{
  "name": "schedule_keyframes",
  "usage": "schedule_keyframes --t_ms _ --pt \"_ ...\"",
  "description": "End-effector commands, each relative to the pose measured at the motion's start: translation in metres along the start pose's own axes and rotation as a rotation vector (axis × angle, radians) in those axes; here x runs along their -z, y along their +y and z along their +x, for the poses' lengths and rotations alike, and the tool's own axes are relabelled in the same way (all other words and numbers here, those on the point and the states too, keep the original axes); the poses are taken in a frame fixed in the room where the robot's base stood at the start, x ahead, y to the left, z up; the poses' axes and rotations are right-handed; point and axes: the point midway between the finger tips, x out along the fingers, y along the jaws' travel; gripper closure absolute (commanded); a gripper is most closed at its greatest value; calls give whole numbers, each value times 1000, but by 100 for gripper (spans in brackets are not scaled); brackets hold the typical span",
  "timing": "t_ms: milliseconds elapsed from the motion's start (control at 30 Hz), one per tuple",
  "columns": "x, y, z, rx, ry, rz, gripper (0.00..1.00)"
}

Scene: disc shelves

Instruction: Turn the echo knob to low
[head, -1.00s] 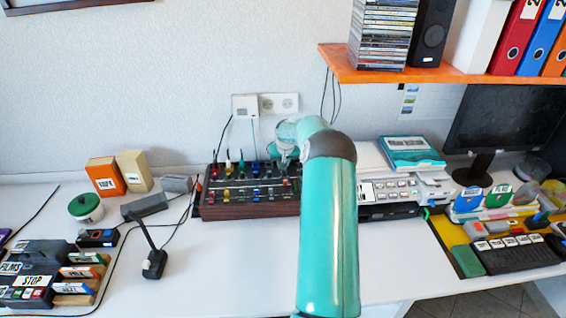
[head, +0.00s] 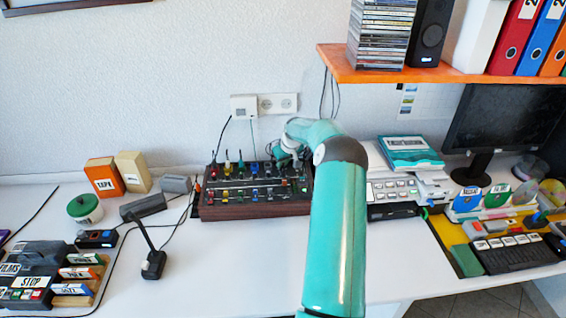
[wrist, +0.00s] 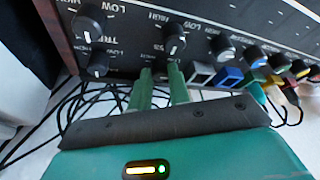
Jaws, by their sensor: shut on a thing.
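The mixer (head: 255,210) is a dark console with wooden sides, rows of coloured knobs and dark knobs at its right end. In the wrist view its dark panel (wrist: 125,60) fills the top, with black knobs (wrist: 89,25) bearing white pointer lines and LOW and HIGH labels. My gripper (wrist: 160,73) has its two green fingers close together at the panel, shut on a small dark knob mostly hidden between them. That knob's label and pointer cannot be read. Another black knob (wrist: 172,40) stands just beyond the fingertips. In the head view my wrist covers the mixer's right end.
Coloured knobs (wrist: 252,55) and plugs (wrist: 292,90) lie right of the fingers in the wrist view, with loose black cables below. A grey device (head: 393,191) stands right of the mixer. An orange shelf (head: 440,74) overhangs at the right. The table front (head: 230,265) is clear.

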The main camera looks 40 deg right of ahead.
Motion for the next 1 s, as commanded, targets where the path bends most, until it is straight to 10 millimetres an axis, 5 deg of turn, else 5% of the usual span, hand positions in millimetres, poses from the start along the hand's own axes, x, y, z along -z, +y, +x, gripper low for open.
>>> schedule_keyframes --t_ms 167,200,300,1000 --pt "0 0 0 0 -1 1 100" --pt "0 0 0 -1 -1 1 74" --pt "0 0 0 -1 -1 1 60" --pt "0 0 -1 -68 2 150 60"
